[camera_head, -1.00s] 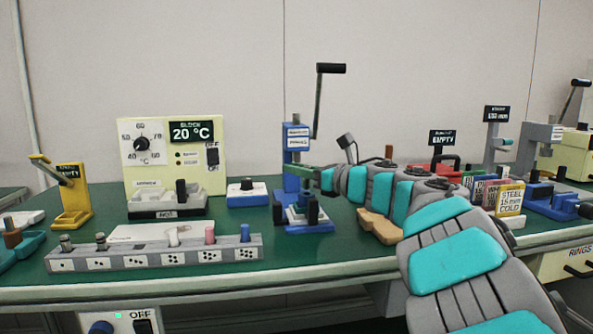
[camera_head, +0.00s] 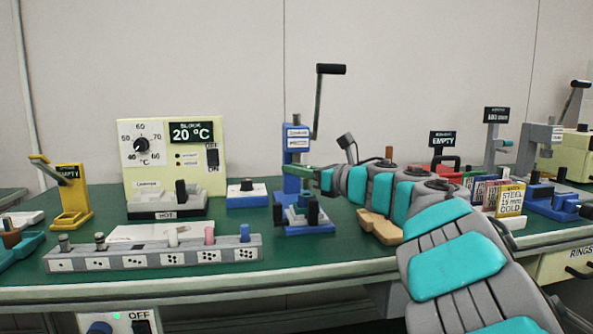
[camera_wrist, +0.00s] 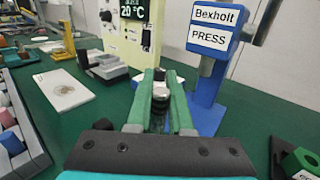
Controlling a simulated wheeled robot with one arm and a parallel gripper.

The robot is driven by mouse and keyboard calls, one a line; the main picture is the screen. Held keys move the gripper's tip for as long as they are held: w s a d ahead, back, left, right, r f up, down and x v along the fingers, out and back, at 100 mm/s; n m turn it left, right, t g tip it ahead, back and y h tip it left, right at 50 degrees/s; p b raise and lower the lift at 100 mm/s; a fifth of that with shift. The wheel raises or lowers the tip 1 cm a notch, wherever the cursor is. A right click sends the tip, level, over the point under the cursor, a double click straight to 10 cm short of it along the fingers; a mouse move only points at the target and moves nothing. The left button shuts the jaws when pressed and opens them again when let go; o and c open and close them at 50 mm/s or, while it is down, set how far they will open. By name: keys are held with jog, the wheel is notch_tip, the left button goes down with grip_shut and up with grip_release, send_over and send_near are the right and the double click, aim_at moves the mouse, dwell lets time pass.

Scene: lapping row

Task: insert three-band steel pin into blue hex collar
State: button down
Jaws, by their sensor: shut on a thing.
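My gripper (camera_head: 303,171) is level in front of the blue press (camera_head: 296,142) in the head view. In the wrist view its green fingers (camera_wrist: 161,90) are shut on a small silvery steel pin (camera_wrist: 160,88) with a dark end. The pin is held above the green bench, beside the press column, which also shows in the wrist view (camera_wrist: 208,85). I cannot make out the blue hex collar for certain. The press's lower part is partly hidden by dark parts in front of it.
A grey rack (camera_head: 155,259) with several pins stands at the front left. A cream heater block (camera_head: 128,178) reading 20 °C is behind it. Labelled boxes (camera_head: 509,199) are on the right.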

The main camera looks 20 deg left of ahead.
aim_at(309, 184)
jog(key=shift+f+b, duration=1.5)
jog(key=shift+b, duration=0.2)
jog(key=c, duration=0.7)
grip_release()
jog(key=shift+c, duration=0.2)
jog(key=shift+s+d, duration=0.1)
jog(key=shift+d, duration=0.45)
jog(key=v, duration=0.6)
jog(key=shift+s+d+r, duration=0.1)
jog(key=shift+s+d, duration=0.2)
